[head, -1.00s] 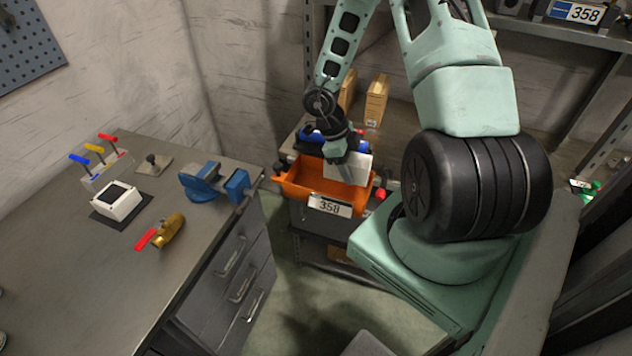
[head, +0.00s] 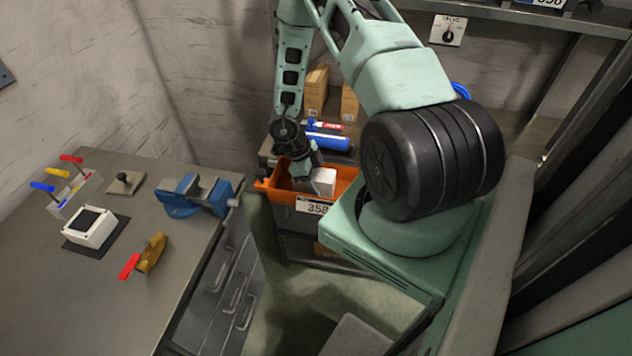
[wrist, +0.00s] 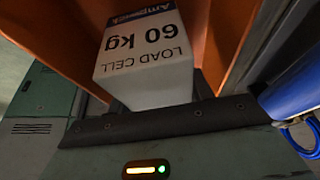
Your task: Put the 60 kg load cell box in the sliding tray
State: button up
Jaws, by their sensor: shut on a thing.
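The 60 kg load cell box (head: 323,182) is white and shows at my gripper's tip in the head view. In the wrist view its printed face (wrist: 148,62) reads "LOAD CELL 60 kg" upside down, with a dark blue band. My gripper (head: 309,177) is shut on the box. The box is within the opening of an orange tray (head: 345,184) labelled 358, and orange walls (wrist: 60,32) flank it in the wrist view. I cannot tell whether the box touches the tray floor. The gripper's fingers are mostly hidden.
A blue cylinder (head: 332,141) lies behind the tray, near cardboard boxes (head: 316,91). Left is a workbench (head: 80,300) with a blue vise (head: 190,195), a white box (head: 89,227) and a brass item (head: 152,252). Floor shows between bench and my base.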

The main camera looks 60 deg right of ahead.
jog(key=shift+f, duration=0.6)
jog(key=shift+f, duration=0.15)
jog(key=o, duration=1.4)
